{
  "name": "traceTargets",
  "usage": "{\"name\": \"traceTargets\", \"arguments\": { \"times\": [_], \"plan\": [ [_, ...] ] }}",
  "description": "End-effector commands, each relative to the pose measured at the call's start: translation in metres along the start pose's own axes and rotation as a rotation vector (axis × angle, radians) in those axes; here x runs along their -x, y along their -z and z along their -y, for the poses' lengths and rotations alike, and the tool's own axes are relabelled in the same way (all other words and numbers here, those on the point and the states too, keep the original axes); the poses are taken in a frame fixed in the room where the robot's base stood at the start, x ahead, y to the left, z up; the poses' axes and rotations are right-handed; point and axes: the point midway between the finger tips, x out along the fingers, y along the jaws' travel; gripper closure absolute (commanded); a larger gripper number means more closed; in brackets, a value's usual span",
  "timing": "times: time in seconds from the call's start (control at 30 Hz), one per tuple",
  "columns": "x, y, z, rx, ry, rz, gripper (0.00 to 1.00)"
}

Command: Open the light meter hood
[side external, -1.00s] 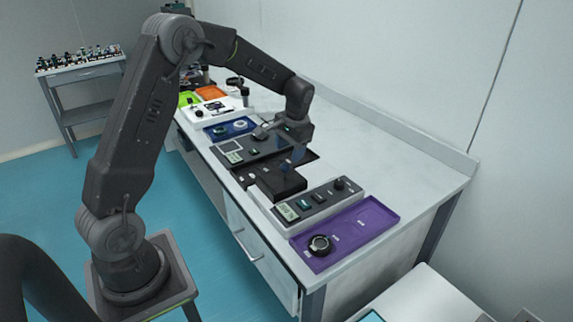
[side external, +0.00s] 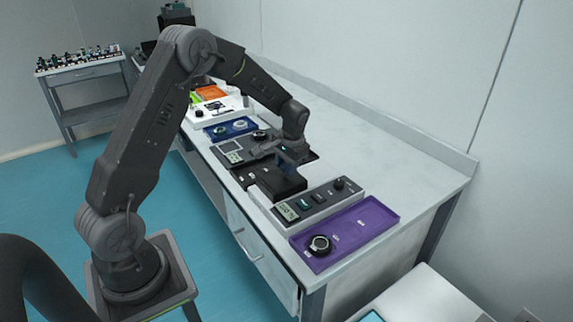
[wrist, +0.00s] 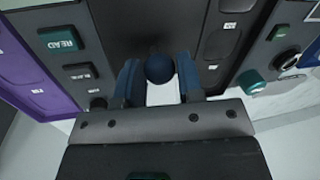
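The light meter hood appears to be the black box (side external: 278,184) on the bench, between two panelled instruments. It also shows as a dark surface at the top of the wrist view (wrist: 150,25). A dark blue round knob (wrist: 160,68) shows at its near edge. My gripper (wrist: 158,82) has its two blue fingers apart, one on each side of the knob, with gaps visible. Whether the fingers touch the knob cannot be told.
A grey meter with a screen (side external: 232,152) and a blue tray (side external: 222,133) lie on the other side. The right rear bench top (side external: 400,160) is clear.

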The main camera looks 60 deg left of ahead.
Motion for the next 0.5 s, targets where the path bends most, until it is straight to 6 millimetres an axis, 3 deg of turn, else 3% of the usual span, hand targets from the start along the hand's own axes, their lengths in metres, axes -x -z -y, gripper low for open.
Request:
{"name": "traceTargets", "arguments": {
  "times": [0.33, 0.5],
  "plan": [
    [0.0004, 0.0002, 0.0000, 0.000, 0.000, -0.001, 0.99],
    [0.0006, 0.0004, 0.0000, 0.000, 0.000, -0.001, 1.00]
  ]
}}
